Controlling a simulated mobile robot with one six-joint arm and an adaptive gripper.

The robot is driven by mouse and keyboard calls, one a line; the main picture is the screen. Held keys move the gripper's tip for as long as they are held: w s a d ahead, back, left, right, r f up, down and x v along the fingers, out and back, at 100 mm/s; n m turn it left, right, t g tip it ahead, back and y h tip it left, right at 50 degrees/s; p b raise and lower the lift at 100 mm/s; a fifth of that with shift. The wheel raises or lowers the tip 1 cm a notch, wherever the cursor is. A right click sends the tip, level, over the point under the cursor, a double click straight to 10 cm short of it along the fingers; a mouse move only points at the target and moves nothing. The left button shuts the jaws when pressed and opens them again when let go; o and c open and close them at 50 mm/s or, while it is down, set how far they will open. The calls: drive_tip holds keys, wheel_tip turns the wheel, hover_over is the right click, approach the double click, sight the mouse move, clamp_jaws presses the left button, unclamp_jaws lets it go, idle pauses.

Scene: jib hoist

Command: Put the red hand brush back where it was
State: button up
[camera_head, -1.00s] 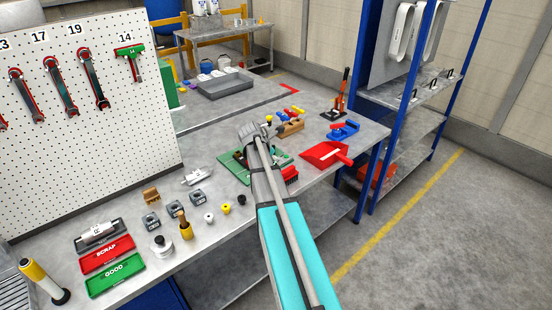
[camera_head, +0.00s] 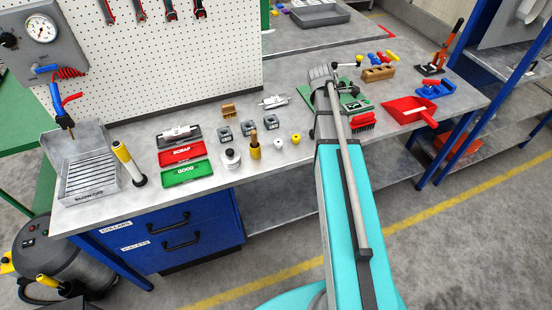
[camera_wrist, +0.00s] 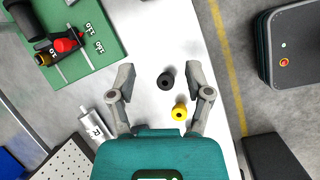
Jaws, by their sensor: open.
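The red hand brush (camera_head: 363,122) lies on the grey workbench (camera_head: 232,198), just right of my arm and beside the green mat (camera_head: 354,105). The red dustpan (camera_head: 411,111) lies to its right, near the bench's front edge. My gripper (camera_wrist: 161,70) is open and empty in the wrist view, its fingers spread. The brush cannot be made out in the wrist view. My arm hides the gripper in the head view.
Red and green trays (camera_head: 185,172), several gauge blocks and a grey bin (camera_head: 84,170) fill the left. A blue shelf rack (camera_head: 478,70) stands right of the bench.

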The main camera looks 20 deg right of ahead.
drive_tip(key=s+a+m+y, duration=0.1)
drive_tip(key=s+a+m, duration=0.3)
drive_tip(key=a, duration=0.4)
drive_tip(key=s+a+f+m+y, duration=0.1)
drive_tip(key=s+a+m+y, duration=0.1)
drive_tip(key=s+a+m, duration=0.3)
drive_tip(key=s+a+m+y, duration=0.2)
drive_tip(key=s+a+m, duration=0.3)
drive_tip(key=a, duration=0.8)
drive_tip(key=shift+f+g, duration=0.35)
drive_tip(key=shift+g, duration=0.05)
drive_tip(key=shift+c, duration=0.6)
drive_tip(key=shift+a, duration=0.1)
